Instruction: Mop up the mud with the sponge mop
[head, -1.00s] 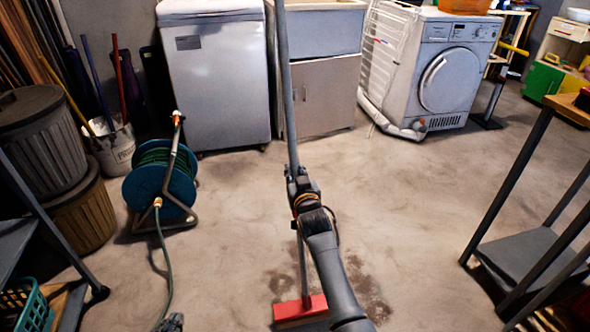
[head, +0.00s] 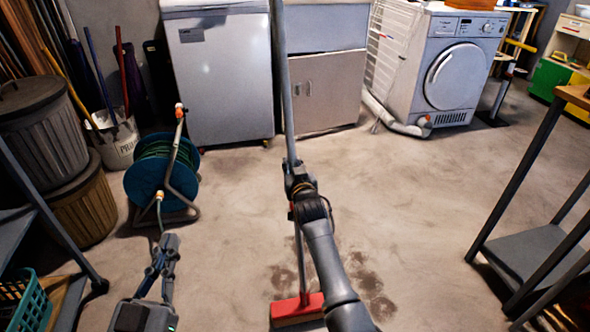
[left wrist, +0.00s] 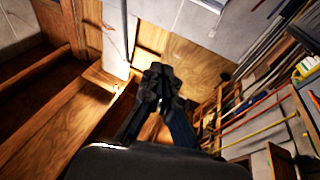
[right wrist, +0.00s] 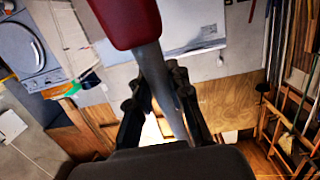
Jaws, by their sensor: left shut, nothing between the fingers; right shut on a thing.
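The sponge mop has a long grey handle (head: 286,90) that rises from my right gripper (head: 300,185), and a red head (head: 297,309) that rests on the floor at the bottom of the head view. My right gripper is shut on the handle; in the right wrist view the handle (right wrist: 160,80) runs between its fingers. Dark brown mud patches (head: 368,283) lie on the floor right of the mop head, and others lie behind it, partly covered by my right arm. My left gripper (head: 168,243) is shut and empty, above the floor in front of the hose reel.
A blue hose reel (head: 160,170) stands at the left, near lidded bins (head: 40,130). A white chest (head: 217,75), a sink cabinet (head: 328,90) and a washing machine (head: 452,70) line the back. A dark-framed table (head: 530,245) stands at the right. The middle floor is clear.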

